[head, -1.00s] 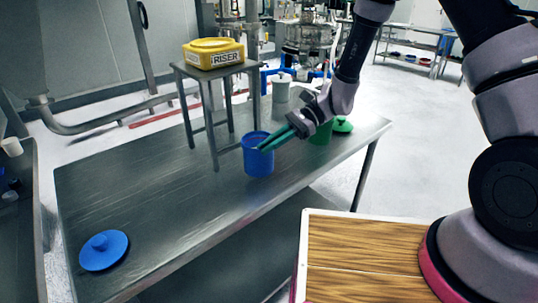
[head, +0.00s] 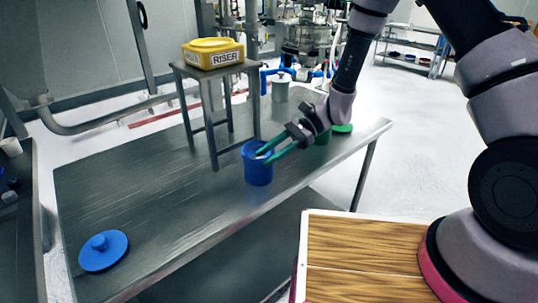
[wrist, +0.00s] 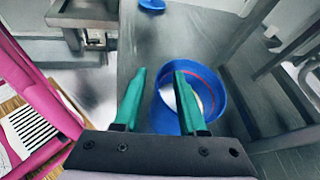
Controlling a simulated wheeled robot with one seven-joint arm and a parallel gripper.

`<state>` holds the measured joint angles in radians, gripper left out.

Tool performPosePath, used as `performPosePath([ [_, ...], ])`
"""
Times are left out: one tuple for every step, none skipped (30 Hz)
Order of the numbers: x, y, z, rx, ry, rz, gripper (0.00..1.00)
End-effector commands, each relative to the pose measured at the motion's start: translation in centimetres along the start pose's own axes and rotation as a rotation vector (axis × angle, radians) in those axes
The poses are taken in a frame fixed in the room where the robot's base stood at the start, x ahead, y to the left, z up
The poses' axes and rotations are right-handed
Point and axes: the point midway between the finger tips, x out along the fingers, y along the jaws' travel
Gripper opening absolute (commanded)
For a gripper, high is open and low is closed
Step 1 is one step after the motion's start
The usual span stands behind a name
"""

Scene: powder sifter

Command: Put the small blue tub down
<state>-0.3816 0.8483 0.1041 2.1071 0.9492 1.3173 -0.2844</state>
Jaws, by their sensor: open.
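The small blue tub (head: 258,170) stands upright on the steel table (head: 150,205), near its front edge, with its lid off. My gripper (head: 262,157) is open, its green fingers at the tub's rim. In the wrist view, one finger of my gripper (wrist: 157,90) lies over the open mouth of the tub (wrist: 215,75) and the other is outside its wall, so the near wall lies between them. Something pale shows inside the tub. Whether a finger touches the wall is hard to tell. The blue lid (head: 103,251) lies on the table at the front left.
A small steel stand (head: 212,70) with a yellow riser box (head: 212,54) on it stands behind the tub. A green tub (head: 322,138) is to the right, partly behind my gripper, with a green lid (head: 342,128) beside it. A white container (head: 280,90) stands farther back. The table's left is mostly clear.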

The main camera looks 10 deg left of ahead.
Motion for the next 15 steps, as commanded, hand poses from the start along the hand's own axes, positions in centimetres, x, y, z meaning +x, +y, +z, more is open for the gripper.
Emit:
performPosePath([
  [-0.4,-0.1,0.1,-0.001,0.001,-0.001,0.41],
  [-0.7,-0.1,0.1,0.0,0.0,-0.003,0.41],
  [-1.3,-0.1,0.1,0.0,0.0,-0.004,0.41],
  [-1.8,-0.1,0.1,-0.001,0.0,-0.004,0.41],
  [-2.4,-0.1,0.1,-0.001,0.001,-0.005,0.41],
  [-3.2,-0.1,0.0,-0.001,0.002,-0.005,0.41],
  [-3.8,-0.1,0.0,-0.001,0.001,-0.005,0.41],
  [-4.5,-0.1,0.0,-0.001,0.001,-0.005,0.41],
  [-5.4,-0.1,0.1,-0.001,0.001,-0.006,0.41],
  [-6.1,-0.1,0.1,-0.001,0.002,-0.005,0.41],
  [-6.8,-0.1,0.1,-0.001,0.001,-0.005,0.41],
  [-7.6,-0.1,0.1,-0.001,0.001,-0.005,0.41],
  [-8.2,-0.1,0.0,-0.002,0.001,-0.004,0.41],
  [-8.8,-0.1,0.0,-0.002,0.001,-0.005,0.41],
  [-9.4,-0.1,0.1,-0.002,0.001,-0.003,0.41],
])
